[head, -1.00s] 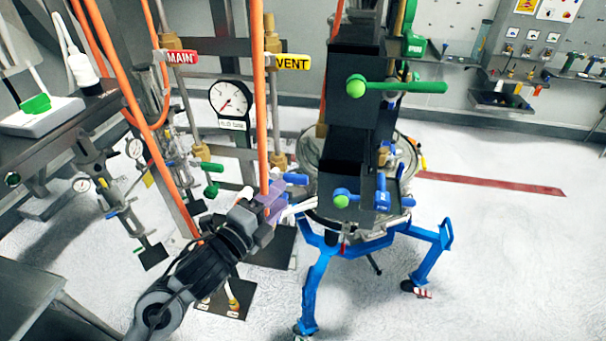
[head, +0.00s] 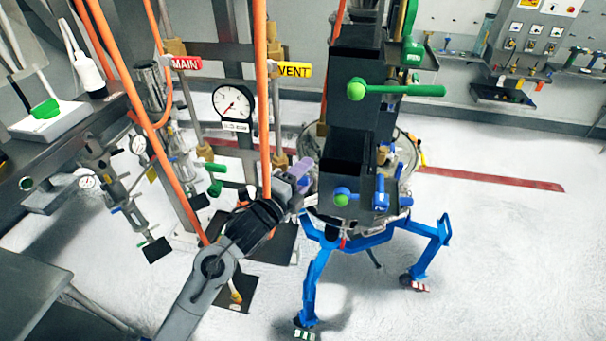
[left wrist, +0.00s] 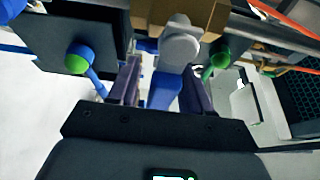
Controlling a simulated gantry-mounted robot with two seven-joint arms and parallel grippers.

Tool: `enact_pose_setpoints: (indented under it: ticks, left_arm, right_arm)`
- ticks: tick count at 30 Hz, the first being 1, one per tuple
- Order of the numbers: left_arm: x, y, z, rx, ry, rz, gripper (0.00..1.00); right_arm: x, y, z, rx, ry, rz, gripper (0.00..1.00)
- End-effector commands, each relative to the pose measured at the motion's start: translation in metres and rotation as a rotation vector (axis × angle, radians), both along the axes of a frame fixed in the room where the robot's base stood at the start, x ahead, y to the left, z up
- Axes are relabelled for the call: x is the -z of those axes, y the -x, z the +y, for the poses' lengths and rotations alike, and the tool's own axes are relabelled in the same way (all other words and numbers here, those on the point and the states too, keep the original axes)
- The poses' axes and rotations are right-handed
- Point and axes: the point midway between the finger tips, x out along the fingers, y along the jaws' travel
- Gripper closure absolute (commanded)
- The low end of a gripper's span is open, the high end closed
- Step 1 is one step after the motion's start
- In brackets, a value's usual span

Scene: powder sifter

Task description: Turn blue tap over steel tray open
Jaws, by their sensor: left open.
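A blue tap handle (left wrist: 164,90) hangs below a brass valve body (left wrist: 195,14) with a grey round cap (left wrist: 179,48), seen in the left wrist view. My left gripper (head: 303,176) is open, its purplish fingers at the lower brass fitting beside the black sifter column. In the left wrist view its fingers (left wrist: 161,82) stand either side of the blue handle; I cannot tell whether they touch it. In the head view the gripper mostly covers this tap. I cannot make out a steel tray for certain. My right gripper is not in view.
A blue lever with a green knob (head: 342,197) sits on the column close right of the gripper. A green tap (head: 214,180) is at its left. Orange hoses (head: 261,90) hang nearby. A blue stand (head: 315,275) is below. Floor to the right is mostly clear.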

Motion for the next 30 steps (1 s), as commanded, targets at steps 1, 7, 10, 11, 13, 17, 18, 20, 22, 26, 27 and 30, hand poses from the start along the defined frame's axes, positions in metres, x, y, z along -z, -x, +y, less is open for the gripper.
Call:
enact_pose_setpoints:
  ticks: [1, 7, 10, 11, 13, 17, 18, 20, 22, 26, 27, 30]
  left_arm:
    - [-0.0001, 0.0001, -0.0001, 0.0, 0.0, 0.0, 0.51]
    - [-0.0002, 0.0002, 0.0, 0.0, 0.0, 0.0, 0.74]
    - [-0.0002, 0.0002, 0.0, 0.0, 0.0, 0.0, 0.89]
    - [-0.0002, 0.0002, 0.0002, 0.0, 0.0, 0.0, 0.94]
    - [-0.0002, 0.0002, 0.0002, 0.0, 0.0, 0.0, 1.0]
    - [-0.0002, 0.0002, 0.0002, 0.0, 0.0, 0.0, 1.0]
    - [-0.0003, 0.0002, 0.0002, 0.0, 0.0, 0.0, 1.0]
    - [-0.0003, 0.0002, 0.0002, 0.0, 0.001, 0.0, 1.0]
    - [-0.0004, 0.0003, 0.0, 0.0, 0.006, 0.002, 1.0]
    - [-0.0014, 0.0003, -0.0009, 0.002, 0.031, 0.007, 1.0]
    - [-0.0019, 0.0003, -0.0013, 0.002, 0.042, 0.009, 1.0]
    - [-0.0041, 0.0003, -0.0023, 0.004, 0.087, 0.02, 1.0]
  right_arm:
    - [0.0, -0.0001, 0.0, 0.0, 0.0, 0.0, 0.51]
    - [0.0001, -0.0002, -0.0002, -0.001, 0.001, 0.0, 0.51]
    - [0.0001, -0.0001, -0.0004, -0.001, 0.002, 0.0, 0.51]
    - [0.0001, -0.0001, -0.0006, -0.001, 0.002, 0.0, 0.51]
    - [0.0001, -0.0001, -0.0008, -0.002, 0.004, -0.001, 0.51]
    - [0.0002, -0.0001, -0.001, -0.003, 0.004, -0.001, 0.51]
    - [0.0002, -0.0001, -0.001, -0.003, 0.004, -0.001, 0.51]
    - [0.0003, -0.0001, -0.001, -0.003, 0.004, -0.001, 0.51]
    - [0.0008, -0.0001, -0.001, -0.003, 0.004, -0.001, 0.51]
    - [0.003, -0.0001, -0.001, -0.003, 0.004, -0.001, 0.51]
    - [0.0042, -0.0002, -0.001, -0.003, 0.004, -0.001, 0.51]
    - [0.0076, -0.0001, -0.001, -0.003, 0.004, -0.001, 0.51]
